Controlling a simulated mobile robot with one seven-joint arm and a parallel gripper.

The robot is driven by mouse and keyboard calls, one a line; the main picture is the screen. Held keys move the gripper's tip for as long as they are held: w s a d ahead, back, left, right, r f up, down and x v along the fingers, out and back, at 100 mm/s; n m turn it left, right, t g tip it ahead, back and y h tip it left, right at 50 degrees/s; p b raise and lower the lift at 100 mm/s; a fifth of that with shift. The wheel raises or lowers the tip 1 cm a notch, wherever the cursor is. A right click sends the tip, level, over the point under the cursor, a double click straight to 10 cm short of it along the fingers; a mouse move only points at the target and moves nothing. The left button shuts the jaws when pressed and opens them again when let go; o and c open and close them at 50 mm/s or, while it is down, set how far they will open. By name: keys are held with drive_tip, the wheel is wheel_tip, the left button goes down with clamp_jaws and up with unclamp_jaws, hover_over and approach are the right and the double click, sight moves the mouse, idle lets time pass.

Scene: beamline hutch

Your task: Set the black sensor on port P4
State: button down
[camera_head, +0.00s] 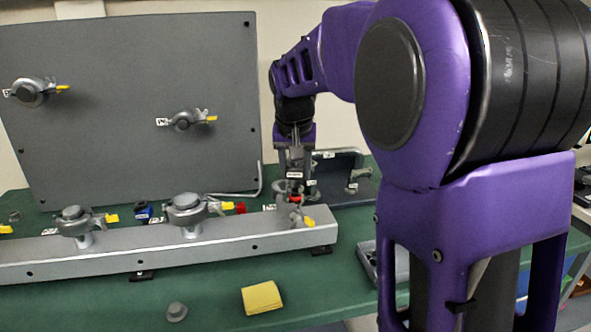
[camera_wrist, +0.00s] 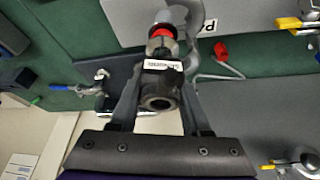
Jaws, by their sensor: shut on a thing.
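My gripper (camera_head: 296,160) is shut on the black sensor (camera_wrist: 158,88), a dark cylinder with a white label. The sensor is over the right end of the long grey rail (camera_head: 140,250). A port (camera_head: 283,195) with a grey clamp and a yellow lever stands there, with a red ring (camera_wrist: 162,32) at the sensor's far end. A partly cut-off label showing "P" (camera_wrist: 208,26) is beside this port in the wrist view; its number is not readable. I cannot tell whether the sensor touches the port. The fingers hide part of the sensor.
More clamped ports stand leftward on the rail, one (camera_head: 187,208) and another (camera_head: 75,222). A grey upright panel (camera_head: 130,110) carries two others. A dark bracket (camera_head: 345,170) stands behind right. A yellow pad (camera_head: 261,298) and grey cap (camera_head: 177,311) lie in front.

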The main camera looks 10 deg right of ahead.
drive_tip(key=shift+f+b, duration=0.3)
drive_tip(key=shift+f, duration=0.35)
idle(1.2)
drive_tip(key=shift+c, duration=1.4)
unclamp_jaws()
